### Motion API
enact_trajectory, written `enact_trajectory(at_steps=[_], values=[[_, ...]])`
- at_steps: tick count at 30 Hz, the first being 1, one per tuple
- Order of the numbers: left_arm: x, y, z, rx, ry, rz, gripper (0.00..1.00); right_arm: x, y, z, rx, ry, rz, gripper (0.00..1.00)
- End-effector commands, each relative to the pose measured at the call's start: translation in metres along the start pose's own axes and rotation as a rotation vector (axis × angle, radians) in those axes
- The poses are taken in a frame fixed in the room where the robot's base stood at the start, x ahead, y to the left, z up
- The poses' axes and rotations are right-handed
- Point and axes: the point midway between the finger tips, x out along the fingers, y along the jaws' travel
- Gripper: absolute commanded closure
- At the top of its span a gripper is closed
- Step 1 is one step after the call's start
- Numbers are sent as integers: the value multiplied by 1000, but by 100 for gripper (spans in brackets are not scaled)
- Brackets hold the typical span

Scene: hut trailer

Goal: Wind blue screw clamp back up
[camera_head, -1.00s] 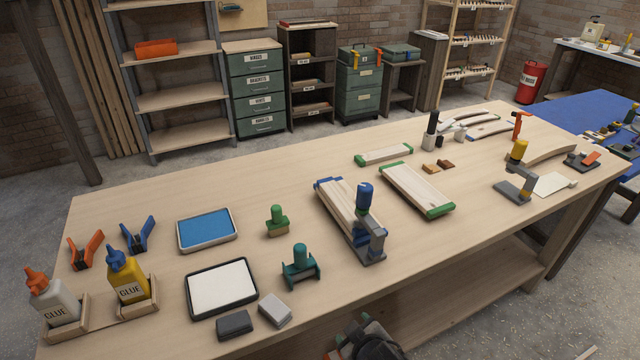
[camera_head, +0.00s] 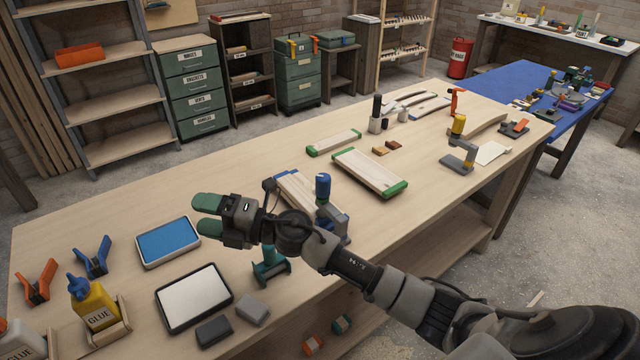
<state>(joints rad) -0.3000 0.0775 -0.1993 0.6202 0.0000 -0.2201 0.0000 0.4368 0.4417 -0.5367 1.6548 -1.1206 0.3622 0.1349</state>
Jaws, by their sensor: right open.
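The blue screw clamp, with a blue knob (camera_head: 323,186) on a grey body (camera_head: 334,222), stands upright at the near end of a board with blue edges (camera_head: 291,183). My right arm crosses in front and hides part of the clamp's lower body and of the board. My right gripper (camera_head: 207,215) has green fingertips, is open and empty, and points left above the table, left of the clamp and apart from it. My left gripper is not in view.
A teal tool (camera_head: 270,268) stands partly behind my right arm. A blue tray (camera_head: 168,242) and a white tray (camera_head: 194,297) lie to the left. Bare tabletop (camera_head: 120,205) lies at the far left.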

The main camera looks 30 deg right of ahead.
Motion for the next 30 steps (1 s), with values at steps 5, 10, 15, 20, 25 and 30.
enact_trajectory(at_steps=[5, 10, 15, 20, 25, 30], values=[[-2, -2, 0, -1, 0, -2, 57, 0, -17, 27, -340, 358, -332, 35], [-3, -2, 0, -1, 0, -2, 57, -50, -27, 95, -528, 583, -798, 35], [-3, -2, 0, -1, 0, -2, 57, -127, 2, 170, -535, 657, -1276, 35], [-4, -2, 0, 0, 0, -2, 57, -179, 38, 206, -459, 648, -1551, 35], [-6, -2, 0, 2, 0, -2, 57, -198, 47, 214, -416, 644, -1641, 35], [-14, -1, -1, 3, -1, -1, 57, -202, 25, 211, -414, 647, -1640, 35]])
